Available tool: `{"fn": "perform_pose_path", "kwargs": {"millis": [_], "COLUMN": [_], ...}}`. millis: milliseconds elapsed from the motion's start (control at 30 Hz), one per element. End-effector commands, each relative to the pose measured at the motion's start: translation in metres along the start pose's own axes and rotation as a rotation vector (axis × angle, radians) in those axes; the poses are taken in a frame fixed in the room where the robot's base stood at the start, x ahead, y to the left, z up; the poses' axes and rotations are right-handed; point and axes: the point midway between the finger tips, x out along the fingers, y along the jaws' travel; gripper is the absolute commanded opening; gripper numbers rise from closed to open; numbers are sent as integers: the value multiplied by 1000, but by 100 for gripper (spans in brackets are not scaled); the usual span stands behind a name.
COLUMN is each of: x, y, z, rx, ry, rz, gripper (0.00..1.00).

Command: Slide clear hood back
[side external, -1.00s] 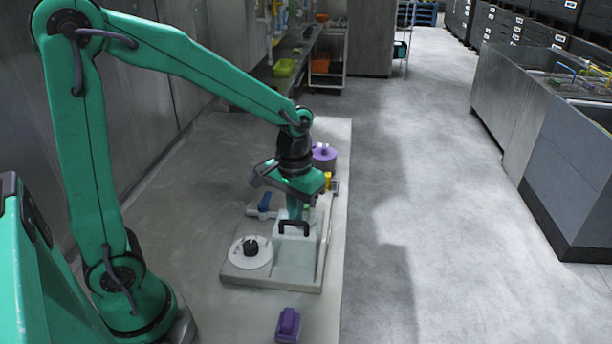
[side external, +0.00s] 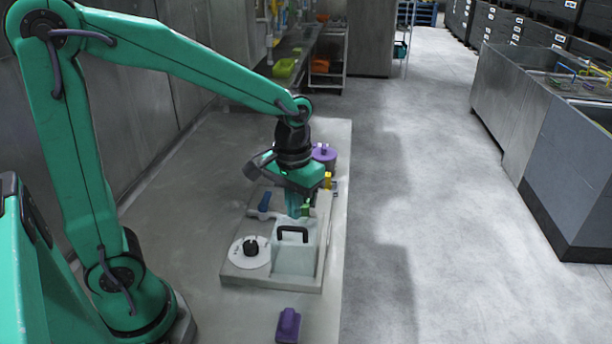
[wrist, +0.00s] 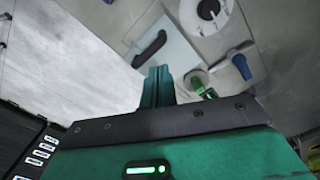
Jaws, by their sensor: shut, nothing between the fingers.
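The clear hood (side external: 294,262) is a pale see-through box with a black handle on top; it stands on the grey base plate (side external: 240,277). The black handle (side external: 292,232) also shows in the wrist view (wrist: 150,48), just beyond and left of my fingertips. My gripper (side external: 299,212) is shut and empty, just behind the handle and apart from it in the side view. Its closed fingertips (wrist: 158,72) show in the wrist view. Whether a fingertip touches the hood's far edge, I cannot tell.
A white dial with a black knob (side external: 250,246) lies left of the hood. A blue-handled valve (side external: 265,203), a small green part (side external: 305,210) and a purple-lidded pot (side external: 324,153) are behind. A purple block (side external: 288,324) lies in front. Bench at left is clear.

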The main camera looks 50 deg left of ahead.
Motion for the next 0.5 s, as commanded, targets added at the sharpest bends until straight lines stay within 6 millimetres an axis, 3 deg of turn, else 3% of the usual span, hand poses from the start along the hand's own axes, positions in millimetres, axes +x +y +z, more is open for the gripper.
{"fn": "perform_pose_path", "kwargs": {"millis": [500], "x": [-29], "y": [-2], "z": [-4], "rx": [0], "ry": [2], "rz": [1], "gripper": [0]}}
